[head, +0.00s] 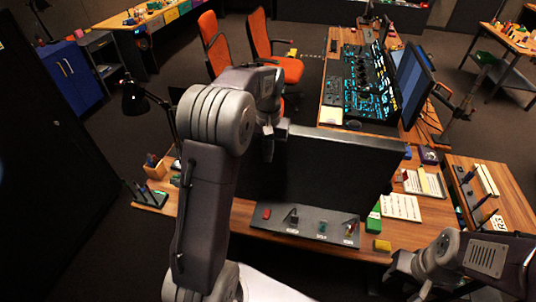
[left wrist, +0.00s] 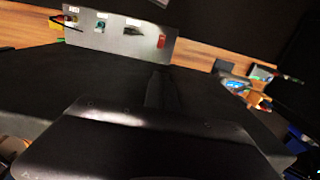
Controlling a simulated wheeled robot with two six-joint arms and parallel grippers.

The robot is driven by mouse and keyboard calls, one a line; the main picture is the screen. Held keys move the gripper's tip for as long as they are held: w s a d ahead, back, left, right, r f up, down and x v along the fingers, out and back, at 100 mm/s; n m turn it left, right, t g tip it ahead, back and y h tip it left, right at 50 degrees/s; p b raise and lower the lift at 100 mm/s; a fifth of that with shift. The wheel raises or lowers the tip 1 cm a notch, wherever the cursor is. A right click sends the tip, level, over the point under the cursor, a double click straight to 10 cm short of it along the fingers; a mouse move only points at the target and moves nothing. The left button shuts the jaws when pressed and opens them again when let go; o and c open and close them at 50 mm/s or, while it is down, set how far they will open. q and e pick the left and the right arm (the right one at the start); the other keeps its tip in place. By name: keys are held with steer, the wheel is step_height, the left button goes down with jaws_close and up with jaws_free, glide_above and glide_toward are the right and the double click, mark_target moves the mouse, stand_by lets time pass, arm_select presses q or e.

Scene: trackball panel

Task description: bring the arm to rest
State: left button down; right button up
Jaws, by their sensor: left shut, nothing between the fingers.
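My left arm rises through the middle of the head view and bends over the desk. Its left gripper (head: 268,148) points down in front of the dark monitor back and is shut and empty. In the left wrist view the dark shut fingers (left wrist: 160,92) show in the middle, with nothing between them. The grey panel (head: 305,226) on the desk carries a red part and several small controls. It also shows upside down in the left wrist view (left wrist: 118,40), apart from the fingers. My right arm is folded at the lower right; its gripper (head: 408,278) is only partly visible.
The dark monitor (head: 335,175) stands on the wooden desk (head: 240,215) close to my left gripper. A black lamp (head: 135,98) is to the left. A green block (head: 373,222) and yellow block (head: 382,246) lie right of the panel. Orange chairs (head: 280,66) stand behind.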

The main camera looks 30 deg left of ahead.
arm_select(q)
steer(key=shift+a, duration=0.1)
stand_by(0.3)
steer(key=s+d+f+b, duration=0.2)
steer(key=s+f+b, duration=0.1)
steer(key=s+f, duration=0.2)
steer(key=s+d+f+m+t+b, duration=0.1)
steer(key=s+d+f+b, duration=0.2)
steer(key=s+f, duration=0.3)
steer(key=s+d+f+m+b, duration=0.1)
steer(key=s+d+f+b, duration=0.2)
steer(key=s+f, duration=0.2)
steer(key=shift+s+f+b, duration=0.2)
steer(key=shift+f+b, duration=0.2)
steer(key=shift+f, duration=0.65)
